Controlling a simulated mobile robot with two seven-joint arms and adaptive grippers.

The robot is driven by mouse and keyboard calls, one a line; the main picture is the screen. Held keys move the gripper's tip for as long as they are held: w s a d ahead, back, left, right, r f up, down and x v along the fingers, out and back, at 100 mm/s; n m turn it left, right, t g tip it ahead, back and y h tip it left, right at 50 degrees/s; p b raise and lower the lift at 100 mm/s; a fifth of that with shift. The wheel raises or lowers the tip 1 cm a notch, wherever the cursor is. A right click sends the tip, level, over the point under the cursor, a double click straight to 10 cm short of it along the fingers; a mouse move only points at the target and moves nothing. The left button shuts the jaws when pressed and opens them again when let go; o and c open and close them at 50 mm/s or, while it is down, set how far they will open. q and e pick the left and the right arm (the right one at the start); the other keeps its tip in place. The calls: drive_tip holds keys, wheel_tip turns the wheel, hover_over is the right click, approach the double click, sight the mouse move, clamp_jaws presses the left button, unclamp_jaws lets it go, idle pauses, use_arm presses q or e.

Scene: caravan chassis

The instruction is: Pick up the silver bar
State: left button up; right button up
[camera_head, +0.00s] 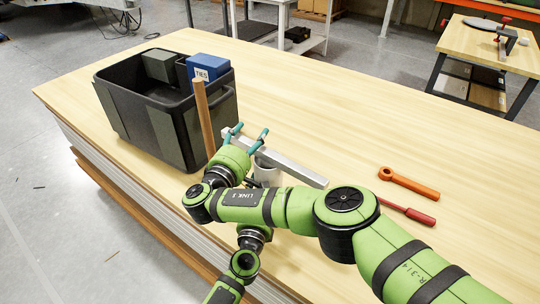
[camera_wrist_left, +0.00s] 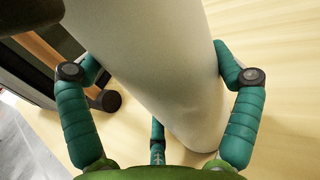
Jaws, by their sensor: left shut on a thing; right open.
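The silver bar (camera_head: 296,171) is long and straight, and lies slanting across the middle of the head view. My right gripper (camera_head: 252,130) is open at the bar's far-left part, with its teal fingers crossing the bar; I cannot tell whether they touch it. A pale grey cylinder (camera_head: 266,172) shows partly beneath the bar, behind my right arm. In the left wrist view, my left gripper (camera_wrist_left: 170,100) is shut on a pale grey cylinder (camera_wrist_left: 165,65), with fingers on both sides of it. In the head view, my left gripper is hidden behind my right arm.
A black bin (camera_head: 150,125) holding a blue box marked TIES (camera_head: 208,68) stands at the left. A brown wooden rod (camera_head: 204,118) stands in front of it. An orange wrench-like tool (camera_head: 410,184) and a red-handled tool (camera_head: 420,216) lie right. The far tabletop (camera_head: 340,105) is clear.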

drive_tip(key=shift+c, duration=0.4)
clamp_jaws()
drive_tip(key=shift+r, duration=0.15)
